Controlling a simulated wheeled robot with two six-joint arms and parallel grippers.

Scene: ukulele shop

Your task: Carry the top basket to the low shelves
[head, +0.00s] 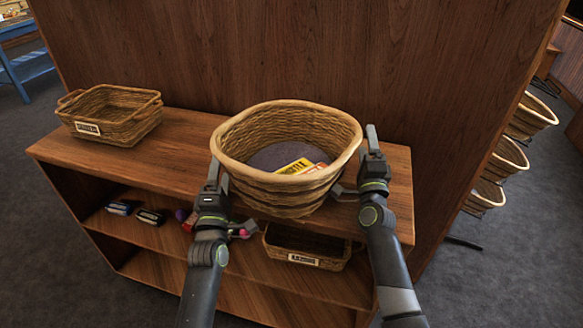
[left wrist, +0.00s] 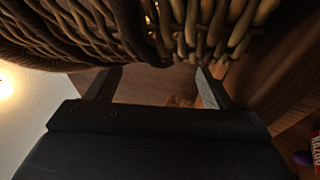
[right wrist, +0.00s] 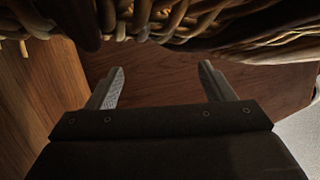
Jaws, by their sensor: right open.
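The round wicker basket (head: 290,190) is at the top of the low wooden shelves (head: 190,140), over the right part of the top board. A yellow and red packet (head: 300,167) lies inside on a dark bottom. My left gripper (head: 227,195) is at its left side and my right gripper (head: 357,163) at its right side. Both are open, their fingers apart. In the left wrist view the basket's weave (left wrist: 200,25) is just beyond the fingers; the right wrist view shows its weave (right wrist: 150,22) likewise. Whether the basket touches the board or the fingers, I cannot tell.
A rectangular labelled basket (head: 112,112) stands on the top board at left. Another labelled basket (head: 305,250) and small dark items (head: 150,216) sit on the shelf below. A tall wooden panel (head: 250,50) rises behind. Several baskets hang on a stand (head: 508,158) at right.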

